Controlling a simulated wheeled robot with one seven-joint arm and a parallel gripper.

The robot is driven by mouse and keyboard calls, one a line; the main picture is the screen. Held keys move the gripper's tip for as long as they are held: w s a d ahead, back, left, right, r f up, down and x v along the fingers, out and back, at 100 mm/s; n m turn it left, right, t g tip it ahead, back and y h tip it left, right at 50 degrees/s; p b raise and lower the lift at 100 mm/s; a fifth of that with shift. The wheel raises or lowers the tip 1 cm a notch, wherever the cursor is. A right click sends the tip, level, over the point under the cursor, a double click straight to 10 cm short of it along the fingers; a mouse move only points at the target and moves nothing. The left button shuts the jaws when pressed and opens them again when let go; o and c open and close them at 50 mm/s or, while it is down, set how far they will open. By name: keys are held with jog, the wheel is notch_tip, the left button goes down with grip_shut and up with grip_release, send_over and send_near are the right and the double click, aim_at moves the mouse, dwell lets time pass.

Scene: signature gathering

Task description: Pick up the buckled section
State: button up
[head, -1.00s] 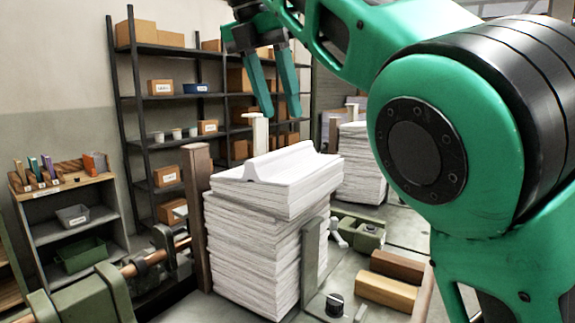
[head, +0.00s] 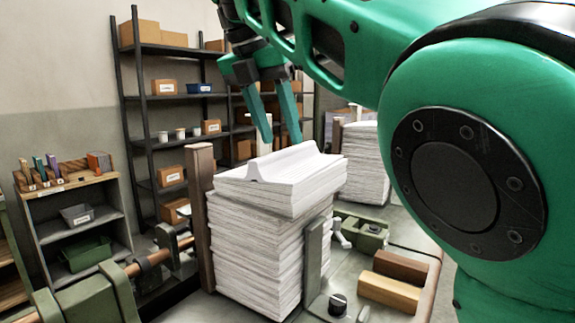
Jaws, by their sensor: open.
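The buckled section (head: 285,164) is a white paper section with a raised ridge along its length. It lies on top of a tall stack of white paper sections (head: 258,250) in the middle of the head view. My gripper (head: 282,142) is above the ridge, with its two green fingers pointing down and spread apart. The fingers are open and hold nothing. The fingertips are close to the ridge; I cannot tell whether they touch it or straddle it.
Brown posts (head: 201,205) and a grey-green upright plate (head: 313,262) stand close to the stack. A second paper stack (head: 364,162) is behind. Wooden blocks (head: 389,291) and a black knob (head: 337,304) lie at the right front. Shelves (head: 140,110) stand at the back left.

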aim_at(285, 150)
jog(key=x, duration=0.4)
jog(key=shift+c, duration=0.4)
grip_shut()
notch_tip(285, 150, up, 8)
jog(key=shift+w+f, duration=0.1)
jog(key=shift+w, duration=0.05)
jog(key=shift+r, duration=1.15)
